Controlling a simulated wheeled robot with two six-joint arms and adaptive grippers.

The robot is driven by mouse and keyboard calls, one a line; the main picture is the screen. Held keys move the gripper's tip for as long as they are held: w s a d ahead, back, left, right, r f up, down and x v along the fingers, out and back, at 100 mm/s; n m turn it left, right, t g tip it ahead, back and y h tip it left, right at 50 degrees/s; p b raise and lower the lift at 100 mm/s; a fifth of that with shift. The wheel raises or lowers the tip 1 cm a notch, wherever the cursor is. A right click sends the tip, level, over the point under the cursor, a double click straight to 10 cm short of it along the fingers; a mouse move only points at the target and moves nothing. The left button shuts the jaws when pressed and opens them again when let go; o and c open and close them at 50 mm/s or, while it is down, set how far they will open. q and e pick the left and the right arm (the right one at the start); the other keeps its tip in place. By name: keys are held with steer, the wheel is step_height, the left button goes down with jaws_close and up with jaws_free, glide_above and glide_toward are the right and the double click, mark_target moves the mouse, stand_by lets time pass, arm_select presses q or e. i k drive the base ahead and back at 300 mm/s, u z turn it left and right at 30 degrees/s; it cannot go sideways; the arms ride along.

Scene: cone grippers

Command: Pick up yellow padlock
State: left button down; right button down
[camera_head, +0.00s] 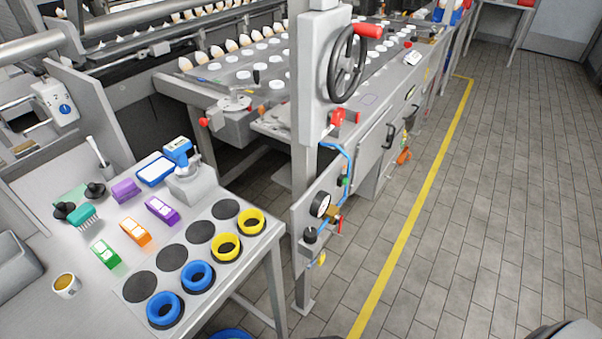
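No yellow padlock can be made out for sure. A small yellow piece (321,259) hangs low on the machine's front panel, below the round gauge (320,205); it is too small to tell what it is. An orange item (404,156) hangs further along the machine's side, also too small to identify. Neither of my grippers is in view.
A grey worktable (215,285) at left holds yellow rings (227,247), blue rings (164,309), coloured blocks and a cup (66,285). A machine with a handwheel (347,63) stands in the middle. Tiled floor (500,200) with a yellow line (414,218) is clear at right.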

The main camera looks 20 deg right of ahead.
mark_target(322, 257)
steer(key=z, duration=1.05)
steer(key=i, duration=0.35)
steer(key=u, duration=0.25)
